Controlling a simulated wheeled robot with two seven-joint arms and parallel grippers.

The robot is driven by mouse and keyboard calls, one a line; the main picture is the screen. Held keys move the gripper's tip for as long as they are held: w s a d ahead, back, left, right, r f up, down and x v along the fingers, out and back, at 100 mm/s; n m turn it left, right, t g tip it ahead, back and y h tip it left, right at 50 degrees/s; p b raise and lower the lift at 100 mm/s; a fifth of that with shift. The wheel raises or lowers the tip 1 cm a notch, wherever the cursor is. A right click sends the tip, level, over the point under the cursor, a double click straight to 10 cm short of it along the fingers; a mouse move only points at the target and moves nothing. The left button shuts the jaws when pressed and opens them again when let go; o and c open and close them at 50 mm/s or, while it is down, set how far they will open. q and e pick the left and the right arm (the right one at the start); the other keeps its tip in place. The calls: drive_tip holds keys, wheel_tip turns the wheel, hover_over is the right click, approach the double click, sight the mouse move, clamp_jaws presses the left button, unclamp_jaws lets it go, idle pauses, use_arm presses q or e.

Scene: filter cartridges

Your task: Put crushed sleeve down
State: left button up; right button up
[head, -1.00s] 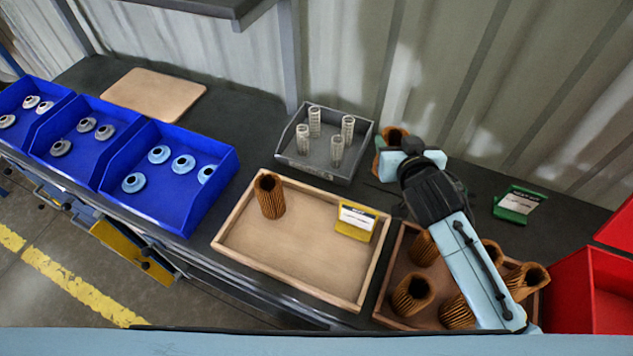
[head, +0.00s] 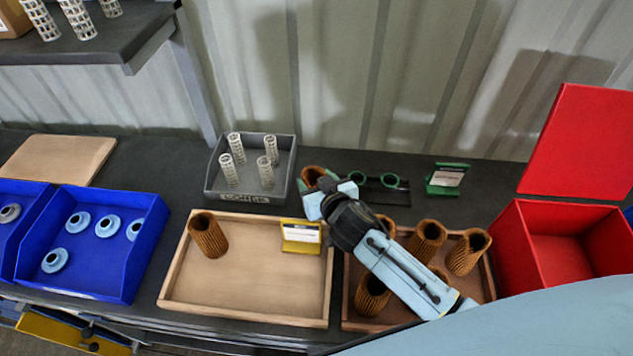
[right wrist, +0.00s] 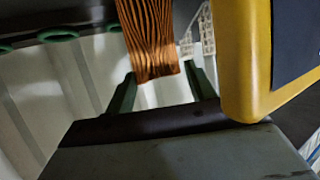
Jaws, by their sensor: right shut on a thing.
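My right gripper (head: 318,192) is shut on a brown pleated sleeve (head: 311,175), behind the gap between the two wooden trays and right of the grey bin. In the right wrist view, the sleeve (right wrist: 150,38) sits between the green fingers of the gripper (right wrist: 160,72). Its far end is cut off there, and I cannot tell how dented it is. Several similar sleeves stand or lean in the brown tray (head: 347,300), partly hidden by my right arm; one of them (head: 467,252) has an uneven-looking rim. My left gripper is out of view.
The light wooden tray (head: 245,316) holds one upright sleeve (head: 207,235) and a yellow card stand (head: 301,236); its middle is clear. The grey bin (head: 247,197) holds several pale mesh cores. Green rings (head: 389,181), a green card stand (head: 445,178) and an open red box (head: 560,212) lie right.

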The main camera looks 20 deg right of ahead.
drive_tip(key=o, duration=0.8)
drive_tip(key=shift+f, duration=0.1)
drive_tip(key=shift+c, duration=0.2)
drive_tip(key=o, duration=0.4)
drive_tip(key=shift+o, duration=0.2)
